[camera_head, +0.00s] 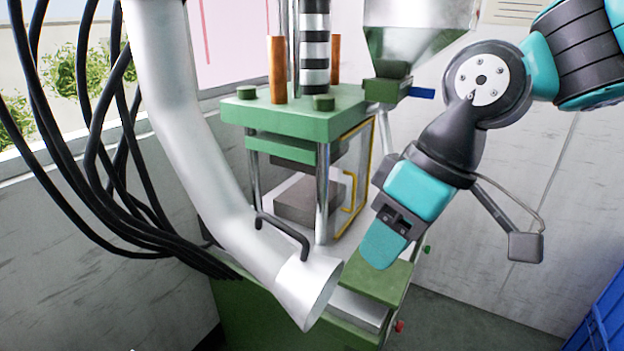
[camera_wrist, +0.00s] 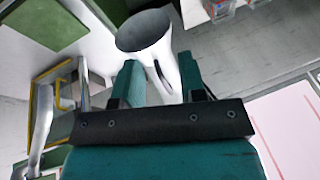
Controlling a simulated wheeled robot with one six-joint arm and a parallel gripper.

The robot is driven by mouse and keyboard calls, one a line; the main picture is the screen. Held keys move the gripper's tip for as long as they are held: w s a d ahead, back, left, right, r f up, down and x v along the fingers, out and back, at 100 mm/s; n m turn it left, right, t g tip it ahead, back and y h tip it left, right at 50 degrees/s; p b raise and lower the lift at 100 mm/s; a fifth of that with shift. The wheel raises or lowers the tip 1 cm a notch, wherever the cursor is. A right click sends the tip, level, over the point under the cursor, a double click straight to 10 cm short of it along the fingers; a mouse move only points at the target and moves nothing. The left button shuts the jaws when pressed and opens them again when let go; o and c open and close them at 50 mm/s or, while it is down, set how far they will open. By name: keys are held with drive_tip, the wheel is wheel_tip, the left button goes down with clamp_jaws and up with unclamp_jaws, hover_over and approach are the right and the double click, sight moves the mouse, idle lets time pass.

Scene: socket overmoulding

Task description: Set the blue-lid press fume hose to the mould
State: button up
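The fume hose (camera_head: 205,165) is a pale metallic pipe coming down from the top left, with a flared open mouth (camera_head: 308,290) and a dark bar handle (camera_head: 283,234). The mould (camera_head: 310,198) is a grey block between the posts of the green press (camera_head: 300,105). A small blue piece (camera_head: 422,93) shows beside the hopper. My gripper (camera_head: 383,247) points down, right of the hose mouth and apart from it in the head view. In the wrist view, my gripper (camera_wrist: 160,65) has its teal fingers apart, with the hose (camera_wrist: 147,30) and its handle (camera_wrist: 162,78) beyond them. Nothing is held.
Black cables (camera_head: 100,170) hang at the left, beside the hose. A yellow-framed guard (camera_head: 360,170) stands at the press's right side. A metal hopper (camera_head: 415,35) is above it. A blue crate (camera_head: 605,325) sits at the lower right. The floor right of the press is clear.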

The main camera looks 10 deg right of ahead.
drive_tip(key=w+a+r+n+p, duration=0.2)
drive_tip(key=w+r+p, duration=0.55)
drive_tip(key=r, duration=0.35)
drive_tip(key=p, duration=0.3)
approach(294, 231)
drive_tip(key=x, duration=0.9)
drive_tip(key=shift+r, duration=0.1)
drive_tip(key=shift+c, duration=0.2)
clamp_jaws()
